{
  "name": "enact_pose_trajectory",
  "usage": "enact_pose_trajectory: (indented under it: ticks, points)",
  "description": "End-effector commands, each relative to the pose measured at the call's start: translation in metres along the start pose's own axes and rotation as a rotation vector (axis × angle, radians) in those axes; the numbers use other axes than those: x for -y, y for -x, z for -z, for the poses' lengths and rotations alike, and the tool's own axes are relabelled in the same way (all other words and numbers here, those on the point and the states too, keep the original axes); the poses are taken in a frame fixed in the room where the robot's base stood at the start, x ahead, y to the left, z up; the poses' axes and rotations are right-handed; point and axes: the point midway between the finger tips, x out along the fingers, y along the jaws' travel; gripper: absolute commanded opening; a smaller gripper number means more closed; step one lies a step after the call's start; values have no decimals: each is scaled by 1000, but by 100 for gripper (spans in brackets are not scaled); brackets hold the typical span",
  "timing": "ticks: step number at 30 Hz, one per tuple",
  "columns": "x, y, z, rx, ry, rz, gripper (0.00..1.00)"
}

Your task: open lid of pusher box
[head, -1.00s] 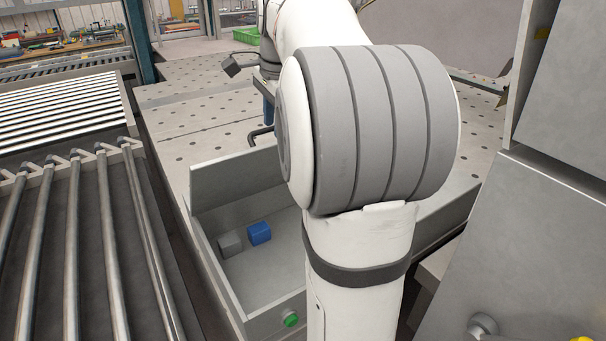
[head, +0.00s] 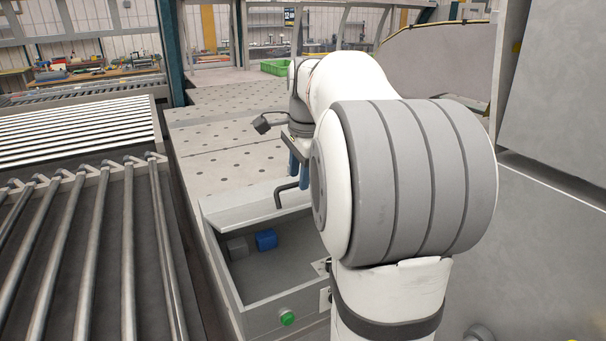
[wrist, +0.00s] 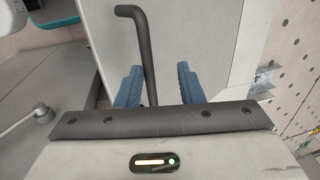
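The pusher box (head: 262,316) is a grey open-topped box in the middle of the head view. Its lid (head: 250,206) is raised at the far side and leans back, so the inside shows. A dark bent bar handle (head: 290,192) is at the lid; it also shows in the wrist view (wrist: 143,45). My gripper (head: 299,165) is above the lid's far edge, partly hidden by my arm. In the wrist view its two blue fingers (wrist: 160,84) are apart. The handle passes between them, closer to the left finger; contact cannot be told.
A blue block (head: 266,239) and a grey block (head: 238,248) lie inside the box. A green button (head: 287,318) is on its front. A roller conveyor (head: 80,250) is at left. A perforated table (head: 225,150) extends behind, with a green crate (head: 274,67) farther back.

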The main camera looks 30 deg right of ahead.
Motion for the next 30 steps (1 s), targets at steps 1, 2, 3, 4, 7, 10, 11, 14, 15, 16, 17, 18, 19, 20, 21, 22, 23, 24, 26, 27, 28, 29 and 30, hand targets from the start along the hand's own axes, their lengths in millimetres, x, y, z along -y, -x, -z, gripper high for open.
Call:
enact_pose_trajectory:
  ticks: [1, 2, 3, 4, 7, 10, 11, 14, 15, 16, 17, 18, 19, 20, 21, 22, 23, 24, 26, 27, 28, 29, 30]
  points:
    - [0, 0, 0, 0, -1, 2, 32]
    - [1, 0, -2, 1, 7, 1, 32]
    - [1, 1, -2, 1, 5, 1, 32]
    - [2, 2, -1, 1, 4, 1, 32]
    - [4, 8, 0, 0, 1, 1, 32]
    - [7, 15, 0, 0, -1, 1, 32]
    - [8, 17, 0, 0, -1, 1, 32]
    - [12, 23, 0, 0, -1, 1, 32]
    - [13, 25, 0, 0, -1, 1, 32]
    - [14, 27, 0, 0, -1, 1, 32]
    - [15, 29, 0, 0, -1, 1, 32]
    - [16, 31, 0, 0, -1, 1, 32]
    - [17, 32, 0, 0, 0, 1, 32]
    - [18, 34, 0, 0, 0, 1, 32]
    - [20, 36, 0, 0, 0, 1, 32]
    - [21, 38, 0, 0, 0, 1, 32]
    - [22, 39, 0, 0, 0, 0, 32]
    - [23, 42, 0, 0, 0, 0, 32]
    - [26, 46, 0, 0, 0, 1, 32]
    - [27, 48, 0, 0, 0, 1, 32]
    - [28, 50, 0, 0, 0, 0, 32]
    - [29, 52, 0, 0, 0, 0, 32]
    - [30, 54, 0, 0, 0, 0, 32]
